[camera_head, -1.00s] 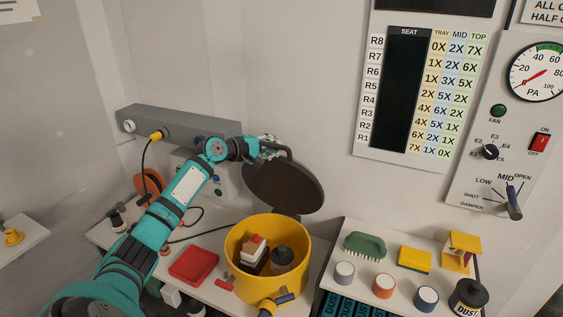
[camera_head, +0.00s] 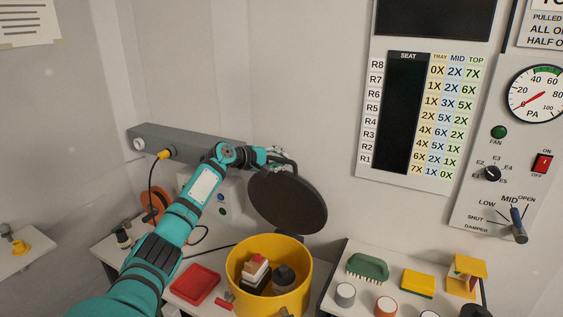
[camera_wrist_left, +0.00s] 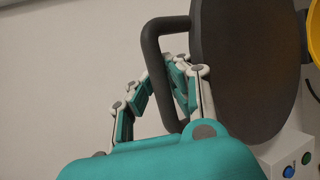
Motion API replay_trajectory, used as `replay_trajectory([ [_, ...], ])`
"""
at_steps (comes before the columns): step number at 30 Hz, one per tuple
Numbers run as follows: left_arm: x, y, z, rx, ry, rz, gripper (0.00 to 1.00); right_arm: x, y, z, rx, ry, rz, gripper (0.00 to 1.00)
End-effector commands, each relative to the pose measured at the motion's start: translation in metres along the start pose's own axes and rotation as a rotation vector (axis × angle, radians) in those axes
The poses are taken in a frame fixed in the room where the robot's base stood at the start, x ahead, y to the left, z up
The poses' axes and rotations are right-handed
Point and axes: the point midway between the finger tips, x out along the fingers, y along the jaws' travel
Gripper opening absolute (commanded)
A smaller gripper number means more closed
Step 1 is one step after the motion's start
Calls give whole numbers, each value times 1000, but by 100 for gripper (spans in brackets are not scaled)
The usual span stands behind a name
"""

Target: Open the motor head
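The motor head (camera_head: 287,203) is a dark round disc with a bar handle. It stands tilted up above the back of the yellow drum (camera_head: 240,275), whose mouth is uncovered. My left gripper (camera_head: 277,155) is at the handle on the disc's upper back side. In the left wrist view the disc (camera_wrist_left: 250,60) fills the right half. The handle (camera_wrist_left: 153,70) runs between the curled fingers of my left gripper (camera_wrist_left: 160,90), which are closed around it. Part of the grip is hidden by the fingers. My right gripper is not in view.
Inside the drum are a white and red item (camera_head: 255,268) and a dark canister (camera_head: 284,279). A red tray (camera_head: 195,285) lies left of the drum. A shelf at right holds a green brush (camera_head: 367,266) and a yellow sponge (camera_head: 418,283). A grey rail (camera_head: 190,143) runs behind.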

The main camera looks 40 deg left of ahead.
Motion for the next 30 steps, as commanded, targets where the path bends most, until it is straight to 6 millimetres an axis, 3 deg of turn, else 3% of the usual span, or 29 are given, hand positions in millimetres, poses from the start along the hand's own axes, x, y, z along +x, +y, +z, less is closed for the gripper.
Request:
replay_trajectory([
  [1,-2,7,0,1,1,13,13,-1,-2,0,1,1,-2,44],
  [7,-1,4,0,2,1,7,38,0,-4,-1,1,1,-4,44],
  [17,-4,0,0,3,1,-1,38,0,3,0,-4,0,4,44],
  [23,-30,-2,-1,8,3,-5,38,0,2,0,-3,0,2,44],
  [30,-77,-1,0,8,2,-5,38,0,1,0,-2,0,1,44],
])
